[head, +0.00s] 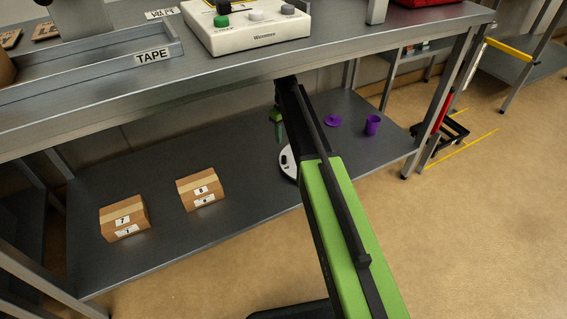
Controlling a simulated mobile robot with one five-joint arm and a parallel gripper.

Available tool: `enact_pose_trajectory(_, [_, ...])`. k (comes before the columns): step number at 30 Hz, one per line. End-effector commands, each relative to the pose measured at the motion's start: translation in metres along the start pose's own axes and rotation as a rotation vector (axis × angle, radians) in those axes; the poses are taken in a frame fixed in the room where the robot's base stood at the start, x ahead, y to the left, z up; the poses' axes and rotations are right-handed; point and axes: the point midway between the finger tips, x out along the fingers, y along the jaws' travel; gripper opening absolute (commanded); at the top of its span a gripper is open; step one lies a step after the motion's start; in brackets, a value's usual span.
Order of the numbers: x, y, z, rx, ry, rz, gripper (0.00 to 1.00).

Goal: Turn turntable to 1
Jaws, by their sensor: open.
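A white disc with a dark mark, which looks like the turntable (286,163), lies on the lower shelf (240,155). My arm covers its right part, and no number on it can be read. My green gripper (278,127) points down beneath the upper bench, behind the disc in the picture and apart from it. It is small and partly hidden by my arm, and it appears open and empty.
Two cardboard boxes, numbered 7 (124,218) and 8 (201,189), stand left on the shelf. A purple disc (333,121) and purple cup (372,125) stand right. The upper bench (205,85) overhangs, carrying a white control box (250,32) and a TAPE tray (100,75).

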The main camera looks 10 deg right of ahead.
Motion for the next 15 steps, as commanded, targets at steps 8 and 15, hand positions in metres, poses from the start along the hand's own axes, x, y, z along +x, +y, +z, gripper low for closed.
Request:
enact_pose_trajectory(8, [0.071, -0.003, -0.002, -0.003, 0.0, 0.0, 0.41])
enact_pose_trajectory(15, [0.118, -0.004, -0.002, -0.004, 0.0, 0.0, 0.41])
